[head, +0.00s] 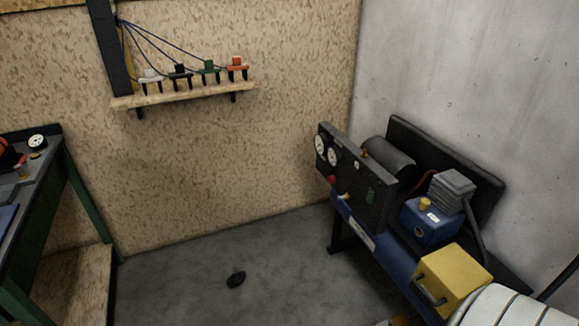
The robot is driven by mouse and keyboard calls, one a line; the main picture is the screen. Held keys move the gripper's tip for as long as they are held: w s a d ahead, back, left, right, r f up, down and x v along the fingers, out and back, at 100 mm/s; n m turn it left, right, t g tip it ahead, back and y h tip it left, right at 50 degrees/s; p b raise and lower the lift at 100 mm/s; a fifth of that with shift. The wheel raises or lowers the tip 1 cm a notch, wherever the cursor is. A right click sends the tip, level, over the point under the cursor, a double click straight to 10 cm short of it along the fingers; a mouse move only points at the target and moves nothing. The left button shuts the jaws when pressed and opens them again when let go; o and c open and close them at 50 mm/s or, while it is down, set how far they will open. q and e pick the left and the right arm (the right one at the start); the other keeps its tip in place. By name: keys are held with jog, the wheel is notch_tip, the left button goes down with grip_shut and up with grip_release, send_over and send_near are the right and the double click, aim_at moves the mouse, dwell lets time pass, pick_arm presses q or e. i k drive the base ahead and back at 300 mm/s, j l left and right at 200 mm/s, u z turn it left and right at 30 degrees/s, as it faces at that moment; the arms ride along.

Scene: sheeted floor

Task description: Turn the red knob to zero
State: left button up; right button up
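A small red knob (332,180) sits low on the left part of a dark upright panel (362,186). The panel is part of a machine at the right and is seen at an angle. Two round white-faced gauges (326,150) are above the knob. The knob is too small to read its setting or any zero mark. A small light-coloured fitting (344,197) is below and right of it. Neither of my grippers is in view, and nothing touches the knob.
A workbench (50,185) stands at the left. A wall shelf (184,95) holds several coloured pieces.

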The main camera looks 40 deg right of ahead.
aim_at(331, 179)
jog(key=i+z, duration=0.15)
jog(key=i, duration=0.25)
jog(key=i+j+z, duration=0.2)
jog(key=i, duration=0.25)
jog(key=i+j+z, duration=0.15)
jog(key=i, duration=0.25)
jog(key=i+j+z, duration=0.15)
jog(key=i, duration=0.25)
